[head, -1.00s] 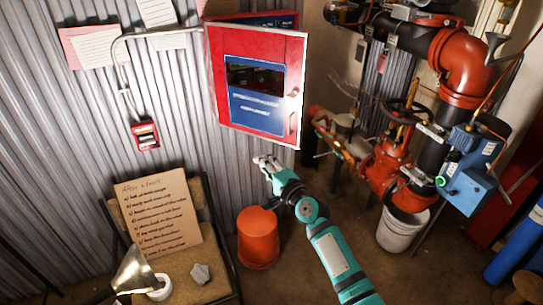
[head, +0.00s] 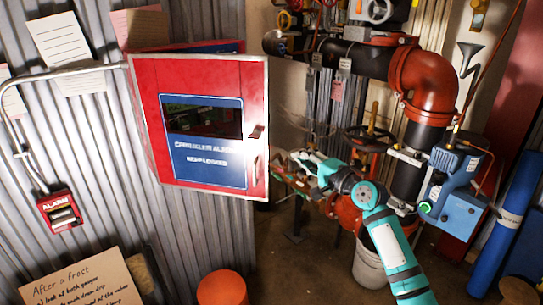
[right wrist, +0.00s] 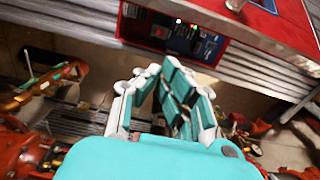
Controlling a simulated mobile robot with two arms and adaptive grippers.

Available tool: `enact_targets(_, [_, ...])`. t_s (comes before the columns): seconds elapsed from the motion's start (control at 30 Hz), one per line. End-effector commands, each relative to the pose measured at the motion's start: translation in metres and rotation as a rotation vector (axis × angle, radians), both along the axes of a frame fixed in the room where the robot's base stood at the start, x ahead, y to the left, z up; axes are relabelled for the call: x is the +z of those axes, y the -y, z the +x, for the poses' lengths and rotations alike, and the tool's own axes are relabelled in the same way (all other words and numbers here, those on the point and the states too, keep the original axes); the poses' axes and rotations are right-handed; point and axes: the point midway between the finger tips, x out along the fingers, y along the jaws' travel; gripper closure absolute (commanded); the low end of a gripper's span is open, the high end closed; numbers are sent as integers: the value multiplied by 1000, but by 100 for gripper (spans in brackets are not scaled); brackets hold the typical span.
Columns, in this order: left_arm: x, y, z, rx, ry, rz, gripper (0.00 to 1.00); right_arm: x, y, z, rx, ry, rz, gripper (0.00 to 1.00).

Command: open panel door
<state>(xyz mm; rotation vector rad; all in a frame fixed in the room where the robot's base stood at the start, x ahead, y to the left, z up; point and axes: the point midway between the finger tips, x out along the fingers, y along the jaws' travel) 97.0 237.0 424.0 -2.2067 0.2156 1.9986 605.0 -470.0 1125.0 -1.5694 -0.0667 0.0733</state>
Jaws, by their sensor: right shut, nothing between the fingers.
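The red panel (head: 150,95) hangs on the corrugated wall in the head view. Its door has a dark window and a blue label (head: 207,165). A handle (head: 256,132) and a lighter metal fitting (head: 255,167) are at the door's right edge. My right gripper (head: 285,158) is just right of the door's lower right edge in the picture, its fingers pointing left. The fingers look shut and empty in the right wrist view (right wrist: 162,70). The panel (right wrist: 270,25) is ahead of them there, with a dark area showing small lights. My left gripper is out of view.
Red pipes (head: 425,75), a valve wheel (head: 368,138) and a blue device (head: 455,185) stand close around my right arm. A white bucket (head: 370,268) is below. A red alarm box (head: 60,210) and an orange bucket (head: 222,288) are at the left.

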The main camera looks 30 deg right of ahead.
Motion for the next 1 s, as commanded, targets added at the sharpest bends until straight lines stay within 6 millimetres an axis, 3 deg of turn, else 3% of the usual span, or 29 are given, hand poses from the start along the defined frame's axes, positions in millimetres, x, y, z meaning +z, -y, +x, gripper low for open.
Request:
enact_targets(0.1, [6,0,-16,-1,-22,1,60,4,-1,16,-1,2,3,100])
enact_targets(0.27, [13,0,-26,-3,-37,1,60,4,-4,48,0,2,2,100])
enact_targets(0.43, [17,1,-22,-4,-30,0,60,2,-7,77,0,1,3,100])
enact_targets(0.57, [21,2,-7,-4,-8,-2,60,2,-9,96,0,1,2,100])
enact_targets(0.73, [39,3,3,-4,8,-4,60,3,-25,81,1,-1,0,100])
enact_targets(1.0, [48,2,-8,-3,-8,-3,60,1,-38,68,0,0,0,100])
